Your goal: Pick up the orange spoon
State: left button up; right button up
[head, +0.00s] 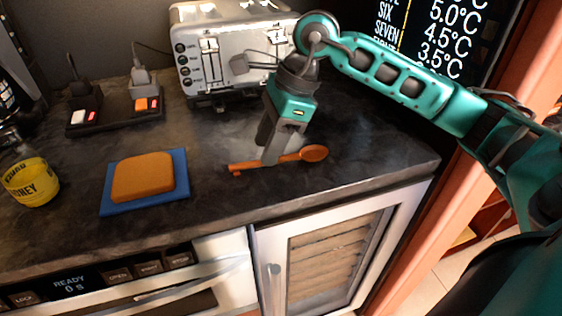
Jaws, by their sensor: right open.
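The orange spoon (313,153) lies flat on the dark countertop, its bowl to the right and its handle running left. My right gripper (270,158) points down over the middle of the handle, with its fingertips at about the handle's height. The gripper is open, and its fingers hide part of the handle. I cannot tell whether the fingers touch the spoon. My left gripper is not in view.
A silver toaster (214,73) stands behind my right gripper. A power strip (118,112) sits at the back. The counter's front edge (330,194) is close to the spoon.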

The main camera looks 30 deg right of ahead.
jog(key=shift+b+x, duration=0.45)
jog(key=shift+x, duration=0.9)
jog(key=shift+w+f, duration=0.1)
grip_shut()
